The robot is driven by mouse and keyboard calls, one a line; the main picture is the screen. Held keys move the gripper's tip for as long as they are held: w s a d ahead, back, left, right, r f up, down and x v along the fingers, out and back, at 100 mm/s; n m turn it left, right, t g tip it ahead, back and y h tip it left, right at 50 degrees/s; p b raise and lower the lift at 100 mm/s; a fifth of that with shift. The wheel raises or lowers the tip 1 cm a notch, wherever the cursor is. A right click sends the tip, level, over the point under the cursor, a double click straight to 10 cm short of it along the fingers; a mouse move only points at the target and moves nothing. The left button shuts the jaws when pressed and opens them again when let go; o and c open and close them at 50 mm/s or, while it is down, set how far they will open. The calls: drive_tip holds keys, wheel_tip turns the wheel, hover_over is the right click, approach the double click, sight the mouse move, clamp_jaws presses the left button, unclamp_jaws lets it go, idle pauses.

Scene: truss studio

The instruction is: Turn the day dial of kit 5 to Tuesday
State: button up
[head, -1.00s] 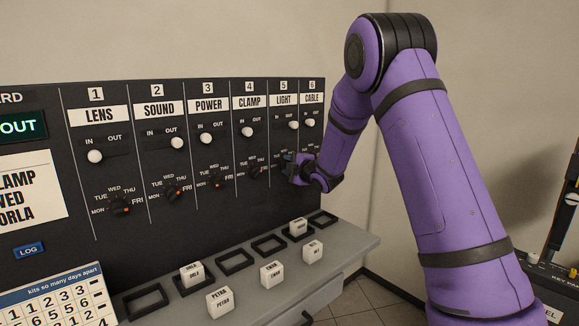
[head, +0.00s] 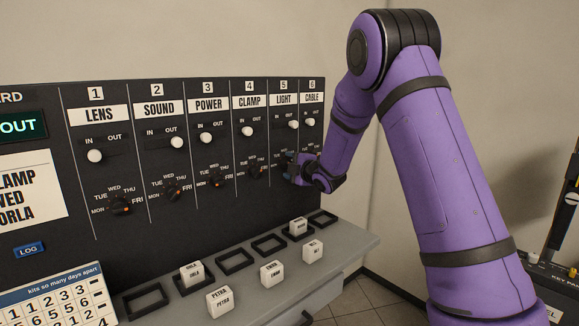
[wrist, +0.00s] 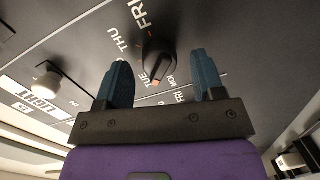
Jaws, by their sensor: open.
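The kit 5 panel, labelled LIGHT (head: 286,100), is the second column from the right in the head view. Its day dial is mostly hidden there by my gripper (head: 292,168). In the wrist view the dial (wrist: 160,62) is a black knob with an orange mark at its lower end, near the TUE and MON lettering. I cannot tell exactly which day the mark meets. My gripper (wrist: 161,72) is open, with one blue finger on each side of the dial and a visible gap to it on both sides.
The kit 5 IN/OUT slider knob (wrist: 47,84) is left of my fingers in the wrist view. The kit 4 dial (head: 254,170) and the CABLE column (head: 312,98) flank kit 5. A grey shelf (head: 335,250) with name blocks and black frames lies below.

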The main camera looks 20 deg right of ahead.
drive_tip(key=v, duration=1)
drive_tip(key=s+a+r+m+g+h, duration=0.1)
drive_tip(key=s+r+m+g+h, duration=0.15)
drive_tip(key=s+r+m, duration=0.45)
drive_tip(key=s+r+m+g+h, duration=0.2)
drive_tip(key=s+r+m+h, duration=0.15)
drive_tip(key=s, duration=0.55)
drive_tip(key=s+a+f+m+g+y, duration=0.1)
drive_tip(key=s+a+m+g, duration=0.2)
drive_tip(key=s, duration=1)
drive_tip(key=s+a+f+m+g, duration=0.1)
drive_tip(key=s+a+m+g, duration=0.2)
drive_tip(key=s, duration=1)
drive_tip(key=shift+m+g+y, duration=0.35)
drive_tip(key=shift+m+y, duration=0.05)
drive_tip(key=shift+m, duration=0.65)
drive_tip(key=shift+a, duration=0.1)
